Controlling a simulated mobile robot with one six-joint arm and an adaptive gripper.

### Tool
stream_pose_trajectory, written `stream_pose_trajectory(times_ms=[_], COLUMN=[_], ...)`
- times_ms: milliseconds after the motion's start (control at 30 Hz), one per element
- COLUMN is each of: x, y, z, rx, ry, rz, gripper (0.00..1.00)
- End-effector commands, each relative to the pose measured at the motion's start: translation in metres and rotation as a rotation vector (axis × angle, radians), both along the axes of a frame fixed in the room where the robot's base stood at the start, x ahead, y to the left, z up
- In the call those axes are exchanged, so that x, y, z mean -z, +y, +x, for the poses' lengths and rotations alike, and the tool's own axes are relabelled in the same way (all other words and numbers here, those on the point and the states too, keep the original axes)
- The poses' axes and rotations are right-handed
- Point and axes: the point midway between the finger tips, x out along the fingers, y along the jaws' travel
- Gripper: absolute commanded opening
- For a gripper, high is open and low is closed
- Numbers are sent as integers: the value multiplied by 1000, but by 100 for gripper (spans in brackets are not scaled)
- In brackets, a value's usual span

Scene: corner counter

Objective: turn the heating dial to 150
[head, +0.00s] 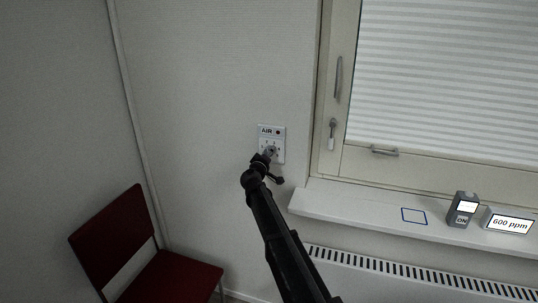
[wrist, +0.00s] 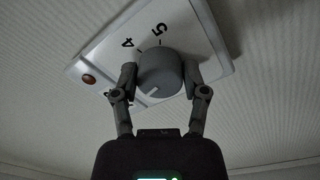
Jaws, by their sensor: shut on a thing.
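A white wall panel (head: 279,142) marked "AIR" carries a round grey dial (wrist: 161,72). I see no dial marked 150; the readable marks beside this one in the wrist view are 4 and 5. A light pointer line on the dial's face points to the lower left in that view, away from the 4 and 5. My gripper (wrist: 159,78) is shut on the dial, one finger on each side. In the head view my gripper (head: 269,154) covers most of the dial. Other marks are hidden or too small to read.
A window with a blind (head: 440,70) is to the right. Its sill (head: 360,207) holds a grey device (head: 463,209) showing "ON", a display (head: 508,221) reading 600 ppm and a blue outlined square. A radiator (head: 400,275) is below. A red chair (head: 113,235) stands left.

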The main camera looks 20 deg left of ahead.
Motion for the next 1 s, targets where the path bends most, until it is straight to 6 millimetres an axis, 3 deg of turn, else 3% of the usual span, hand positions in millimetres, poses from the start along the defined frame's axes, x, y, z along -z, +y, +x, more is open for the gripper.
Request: stream_pose_trajectory(times_ms=[200, 233, 333, 1000], x=[-1, -1, -1, 0], y=[1, 1, 1, 0], z=[2, 2, 2, 0], rx=[-1, -1, -1, 0], ry=[-2, -2, -2, 1], rz=[-4, -4, -4, -35], gripper=[10, 60, 90, 92])
